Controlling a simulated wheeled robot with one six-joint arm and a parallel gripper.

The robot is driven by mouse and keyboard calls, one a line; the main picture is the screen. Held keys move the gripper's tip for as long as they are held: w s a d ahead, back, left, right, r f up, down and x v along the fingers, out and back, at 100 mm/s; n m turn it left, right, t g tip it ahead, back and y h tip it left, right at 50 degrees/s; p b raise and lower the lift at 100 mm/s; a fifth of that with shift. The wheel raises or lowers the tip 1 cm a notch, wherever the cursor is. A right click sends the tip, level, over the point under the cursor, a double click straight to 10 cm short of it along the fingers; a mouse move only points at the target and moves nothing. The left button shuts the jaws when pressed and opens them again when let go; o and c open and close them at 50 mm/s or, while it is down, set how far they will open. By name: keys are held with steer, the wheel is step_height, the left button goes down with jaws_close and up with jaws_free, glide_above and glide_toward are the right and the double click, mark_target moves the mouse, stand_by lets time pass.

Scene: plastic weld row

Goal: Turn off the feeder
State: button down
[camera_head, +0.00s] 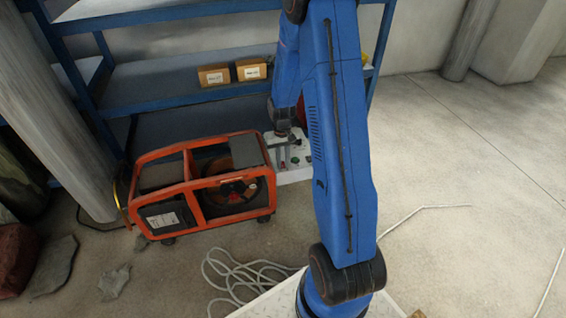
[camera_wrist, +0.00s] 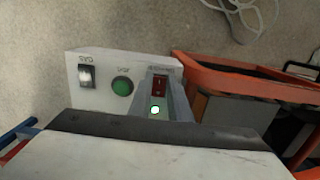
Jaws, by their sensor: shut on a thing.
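A white control box (camera_head: 290,174) stands beside an orange-framed machine in the head view. Its panel (camera_wrist: 100,66) shows in the wrist view with a black rocker switch (camera_wrist: 86,76), a round green button (camera_wrist: 123,86) and a red rocker switch (camera_wrist: 159,86). A small lamp (camera_wrist: 155,110) below the red switch is lit. The labels are too blurred to read surely. My gripper (camera_wrist: 166,90) has its grey fingers at both sides of the red switch, shut on it. In the head view my gripper (camera_head: 284,150) is down at the box, partly hidden by my arm.
The orange-framed machine (camera_head: 230,178) is close to the box; its frame also shows in the wrist view (camera_wrist: 235,80). A blue shelf (camera_head: 180,90) with two small cartons (camera_head: 213,75) stands behind. A pale cable (camera_head: 240,270) lies on the floor.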

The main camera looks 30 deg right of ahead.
steer(key=shift+w+d+r+g+y, duration=0.1)
steer(key=shift+w+g+y, duration=0.2)
steer(key=shift+g, duration=0.7)
steer(key=c, duration=1.6)
jaws_free()
steer(key=shift+c, duration=0.2)
steer(key=shift+r, duration=0.1)
steer(key=v, duration=1.7)
steer(key=shift+r, duration=0.15)
